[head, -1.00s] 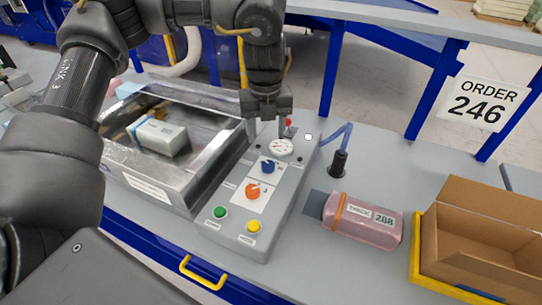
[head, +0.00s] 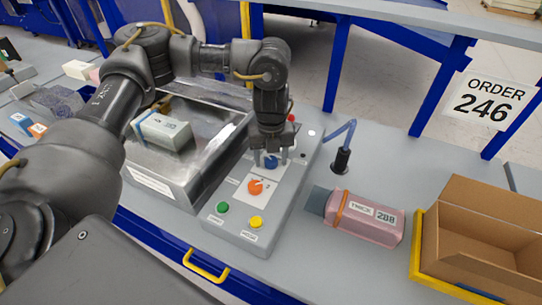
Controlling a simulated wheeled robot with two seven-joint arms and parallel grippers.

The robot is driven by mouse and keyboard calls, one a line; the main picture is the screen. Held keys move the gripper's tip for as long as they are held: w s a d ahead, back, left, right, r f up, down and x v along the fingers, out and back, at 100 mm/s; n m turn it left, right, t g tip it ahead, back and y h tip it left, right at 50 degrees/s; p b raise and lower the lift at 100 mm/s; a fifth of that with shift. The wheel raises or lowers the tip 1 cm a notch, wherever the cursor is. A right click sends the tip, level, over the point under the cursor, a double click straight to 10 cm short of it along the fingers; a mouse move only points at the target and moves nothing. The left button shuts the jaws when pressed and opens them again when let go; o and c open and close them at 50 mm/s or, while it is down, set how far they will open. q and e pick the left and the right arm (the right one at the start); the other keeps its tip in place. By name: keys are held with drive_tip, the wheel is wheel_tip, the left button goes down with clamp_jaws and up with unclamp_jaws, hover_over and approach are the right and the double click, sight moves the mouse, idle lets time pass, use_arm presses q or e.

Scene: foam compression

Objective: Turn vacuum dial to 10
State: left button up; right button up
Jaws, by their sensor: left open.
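The grey control panel (head: 238,232) stands on the table in the head view. It carries a blue dial (head: 270,162), an orange dial (head: 255,187), a green button (head: 222,207) and a yellow button (head: 256,222). I cannot tell which dial is the vacuum one, as the labels are too small. My left gripper (head: 272,159) points down over the blue dial, its open fingers on either side of it. I cannot tell whether they touch it. The gripper hides the round gauge. My right gripper is not in view.
A metal chamber (head: 153,186) left of the panel holds a pale wrapped block (head: 162,131). A pink package (head: 363,219) marked 288 lies right of the panel. Behind it stands a black fitting with a blue hose (head: 341,160). A cardboard box (head: 485,235) stands at the right.

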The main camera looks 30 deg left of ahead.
use_arm(q)
drive_tip(key=c, duration=1)
drive_tip(key=m+p, duration=0.1)
drive_tip(key=m, duration=0.2)
drive_tip(key=shift+m, duration=2.5)
drive_tip(key=shift+w, duration=0.1)
drive_tip(key=o, duration=1)
